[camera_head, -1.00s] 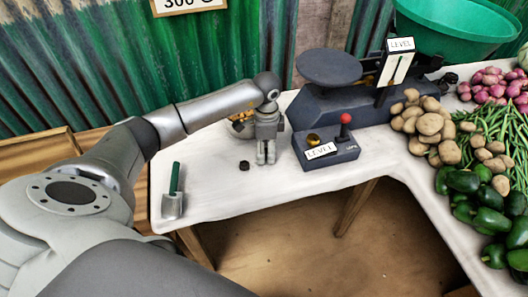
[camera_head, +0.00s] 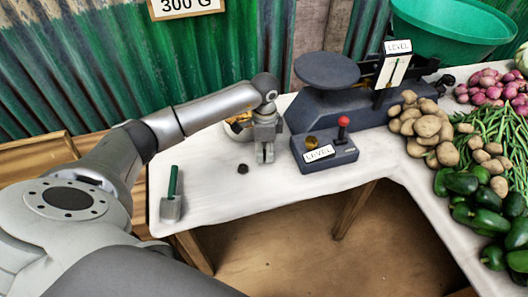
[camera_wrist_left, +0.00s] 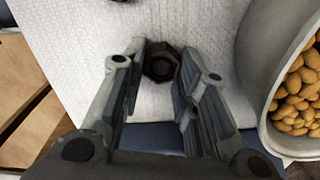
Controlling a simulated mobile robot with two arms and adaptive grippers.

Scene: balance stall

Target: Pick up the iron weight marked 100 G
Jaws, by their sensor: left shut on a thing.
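My left gripper (camera_head: 265,156) points down at the white table, just left of the scale's dark base. In the left wrist view its fingers (camera_wrist_left: 162,78) are shut on a dark hexagonal iron weight (camera_wrist_left: 162,64) with a round hollow in its top. No marking on it can be read. The fingers hide this weight in the head view. Another small dark weight (camera_head: 243,169) lies on the table just left of the gripper. My right gripper is not in view.
A bowl of yellow-orange pieces (camera_wrist_left: 298,90) stands close by the gripper. The dark balance scale (camera_head: 330,97) is to the right, with potatoes (camera_head: 420,125) beyond. A metal scoop with a green handle (camera_head: 173,186) is at the left.

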